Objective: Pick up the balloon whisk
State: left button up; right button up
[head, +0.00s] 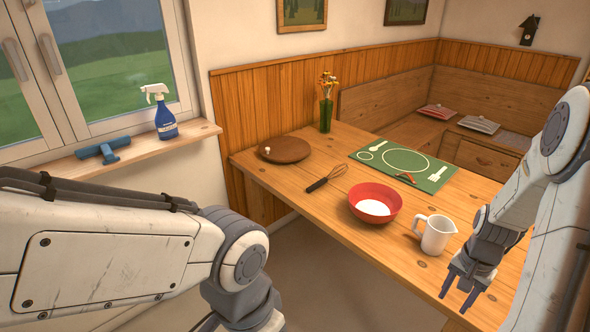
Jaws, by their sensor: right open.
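The balloon whisk (327,178) lies on the wooden table between the round wooden board and the red bowl. Its dark handle points to the lower left and its wire loops to the upper right. My right gripper (456,295) is open and empty at the table's near right, in front of the white jug and well apart from the whisk. My left arm comes in from the left; its wrist is at the bottom of the picture and its fingertips are out of view.
A red bowl (361,198) with white contents stands right of the whisk. A white jug (436,236) stands between the bowl and my right gripper. A round wooden board (290,152), a vase of flowers (326,112) and a green placemat (437,186) are further back. Bare tabletop lies left of the whisk.

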aim_at(320, 183)
jog(key=u, duration=0.7)
jog(key=i, duration=2.2)
jog(key=z, duration=0.6)
